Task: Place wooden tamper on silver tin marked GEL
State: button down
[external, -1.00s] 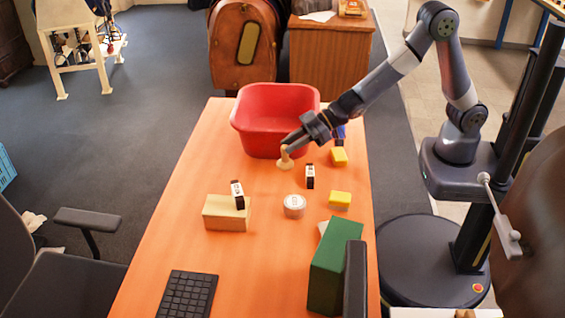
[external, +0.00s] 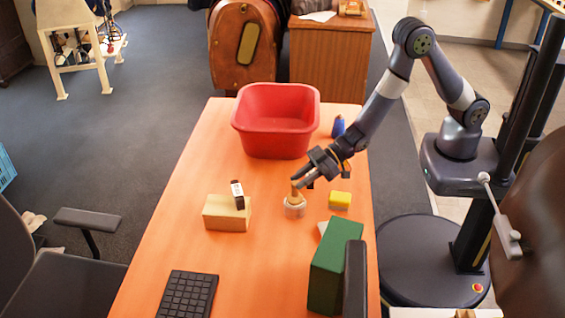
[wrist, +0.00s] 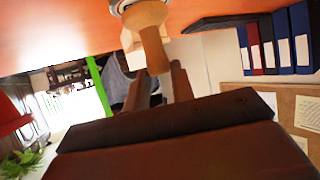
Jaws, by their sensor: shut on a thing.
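The wooden tamper (external: 295,191) is pale, with a narrow handle and a wider foot. My gripper (external: 299,182) is shut on its handle, and the tamper stands about upright over the silver tin (external: 294,211). The tin is on the orange table, and the tamper hides much of its top. In the wrist view the tamper (wrist: 152,42) runs from between the fingers to the tin (wrist: 119,4) at the top edge. Its foot appears at the tin's top, but I cannot tell whether they touch. The GEL marking is not readable.
A red tub (external: 276,130) stands behind my gripper. A yellow block (external: 340,199) is close right of the tin. A green box (external: 333,268) and keyboard (external: 187,293) are in front.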

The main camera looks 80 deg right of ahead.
jog(key=shift+f+b, duration=0.25)
jog(key=shift+b, duration=0.05)
jog(key=c, duration=1.2)
grip_release()
jog(key=shift+r+p, duration=0.25)
jog(key=shift+p, duration=0.05)
jog(key=b+v, duration=0.1)
jog(key=v, duration=1.1)
jog(key=shift+b, duration=0.4)
jog(key=shift+f, duration=0.15)
